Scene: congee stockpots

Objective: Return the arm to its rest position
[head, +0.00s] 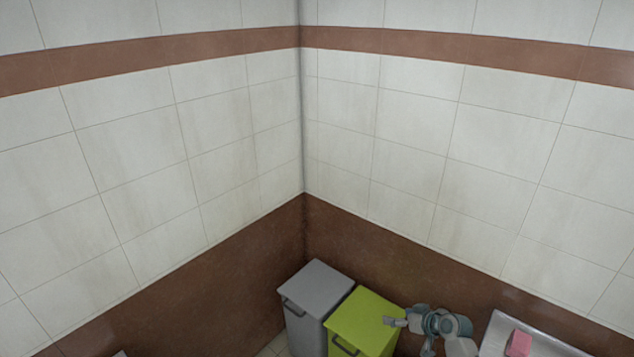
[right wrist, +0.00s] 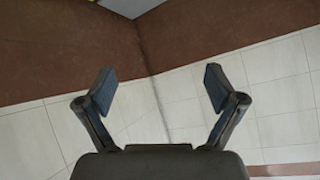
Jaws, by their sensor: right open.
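My right gripper (head: 393,321) is in the lower right of the head view, in front of the green bin's top from this angle. In the right wrist view the same gripper (right wrist: 160,88) has its two blue-padded fingers spread wide with nothing between them. My left gripper does not show clearly in either view.
A grey bin (head: 318,289) and a green bin (head: 365,320) stand side by side in the wall corner. To the right is a light metal surface (head: 552,347) with a pink block (head: 519,343) on it. Tiled walls close off the back.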

